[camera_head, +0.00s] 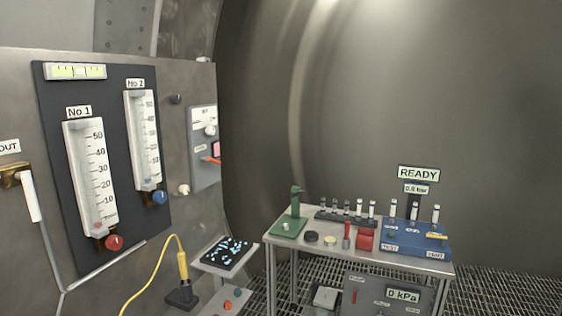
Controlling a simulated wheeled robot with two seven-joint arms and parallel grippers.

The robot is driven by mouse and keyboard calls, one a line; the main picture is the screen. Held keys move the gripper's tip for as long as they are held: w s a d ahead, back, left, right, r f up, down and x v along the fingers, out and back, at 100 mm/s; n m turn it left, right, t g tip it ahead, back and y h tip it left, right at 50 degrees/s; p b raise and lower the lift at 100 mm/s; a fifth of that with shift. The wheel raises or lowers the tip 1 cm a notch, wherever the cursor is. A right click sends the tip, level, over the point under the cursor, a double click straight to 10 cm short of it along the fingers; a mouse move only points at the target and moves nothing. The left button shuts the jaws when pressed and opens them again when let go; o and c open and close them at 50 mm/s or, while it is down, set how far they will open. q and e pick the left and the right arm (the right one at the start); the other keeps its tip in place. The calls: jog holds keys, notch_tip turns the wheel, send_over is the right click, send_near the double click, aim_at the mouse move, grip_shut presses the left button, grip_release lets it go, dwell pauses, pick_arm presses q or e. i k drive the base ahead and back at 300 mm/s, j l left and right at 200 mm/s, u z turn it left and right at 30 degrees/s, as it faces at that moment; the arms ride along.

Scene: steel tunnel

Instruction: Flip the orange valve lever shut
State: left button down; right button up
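A small orange-red lever (211,160) sticks out from the grey panel box (204,148) on the left wall. It looks close to level and points right, with a pink square just above it. Its pivot and exact angle are too small to tell. A yellow-orange bar (437,236) lies on the blue unit (415,240) on the bench; I cannot tell whether it is a lever. Neither of my grippers is in view, and nothing touches either of these.
Flow gauges No 1 (90,178) and No 2 (143,139) hang on the left wall. A brass valve with a white handle (30,197) is at far left. A bench (275,249) holds a green stand (291,220) and vials. A yellow cable (146,270) hangs in front; grating floor lies right.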

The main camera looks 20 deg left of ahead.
aim_at(203, 159)
jog(key=i+l+u, duration=0.1)
jog(key=i, duration=0.5)
jog(key=i+l, duration=0.15)
jog(key=i, duration=0.5)
jog(key=i+l+u, duration=0.1)
jog(key=i+u, duration=0.25)
jog(key=i+l+u, duration=0.55)
jog(key=i+u, duration=0.15)
jog(key=i, duration=0.05)
